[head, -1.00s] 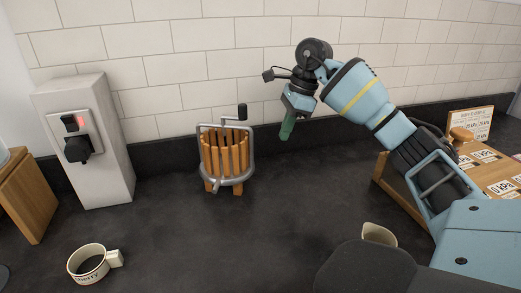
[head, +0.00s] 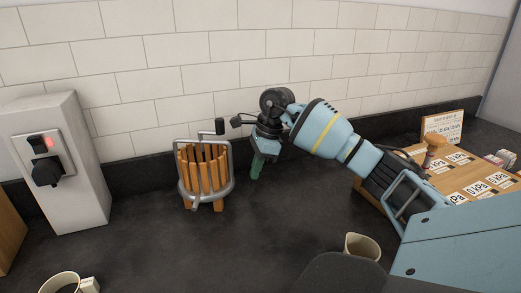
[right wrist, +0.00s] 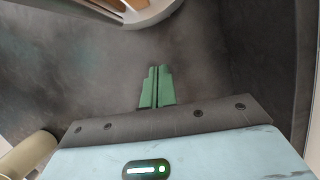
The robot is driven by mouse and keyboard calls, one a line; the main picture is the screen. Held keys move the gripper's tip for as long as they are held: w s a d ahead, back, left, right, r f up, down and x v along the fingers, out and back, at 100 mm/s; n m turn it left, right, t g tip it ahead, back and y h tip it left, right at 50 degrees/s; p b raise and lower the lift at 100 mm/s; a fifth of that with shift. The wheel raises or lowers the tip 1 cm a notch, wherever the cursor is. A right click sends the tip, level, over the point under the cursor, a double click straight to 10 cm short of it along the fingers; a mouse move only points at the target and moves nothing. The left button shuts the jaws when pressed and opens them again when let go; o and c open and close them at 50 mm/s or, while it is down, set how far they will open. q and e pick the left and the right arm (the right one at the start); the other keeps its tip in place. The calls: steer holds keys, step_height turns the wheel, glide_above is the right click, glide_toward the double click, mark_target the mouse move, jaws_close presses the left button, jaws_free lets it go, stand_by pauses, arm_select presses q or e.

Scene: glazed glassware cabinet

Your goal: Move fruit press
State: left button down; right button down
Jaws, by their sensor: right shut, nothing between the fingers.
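The fruit press (head: 205,172) stands upright on the dark counter near the tiled wall. It has a wooden slatted basket, a grey metal frame and ring, and a black-knobbed crank on top. My right gripper (head: 256,172) is just right of the press, with its green fingers pointing down, apart from it. In the right wrist view the green fingers (right wrist: 157,88) are together with nothing between them. Part of the press's metal ring (right wrist: 150,14) shows at the top of that view. My left gripper is not in view.
A white post (head: 62,160) with a switch stands at the left. Cream mugs stand at the front left (head: 62,283) and front right (head: 361,246). A wooden board with labelled cards (head: 470,180) is at the right. Counter in front of the press is clear.

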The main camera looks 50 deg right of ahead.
mark_target(229, 174)
steer(key=w+a, duration=0.1)
steer(key=w+a+p, duration=0.1)
steer(key=a, duration=0.1)
steer(key=shift+w+a+f, duration=0.15)
steer(key=shift+w+f, duration=0.1)
steer(key=shift+f, duration=0.1)
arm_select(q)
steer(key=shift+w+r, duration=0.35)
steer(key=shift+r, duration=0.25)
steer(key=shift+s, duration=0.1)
arm_select(e)
steer(key=shift+w+a, duration=0.1)
steer(key=shift+w+a+r, duration=0.1)
steer(key=shift+w+a, duration=0.5)
steer(key=shift+a, duration=0.35)
steer(key=shift+w+a, duration=0.3)
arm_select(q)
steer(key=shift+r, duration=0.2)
arm_select(e)
steer(key=shift+d, duration=0.1)
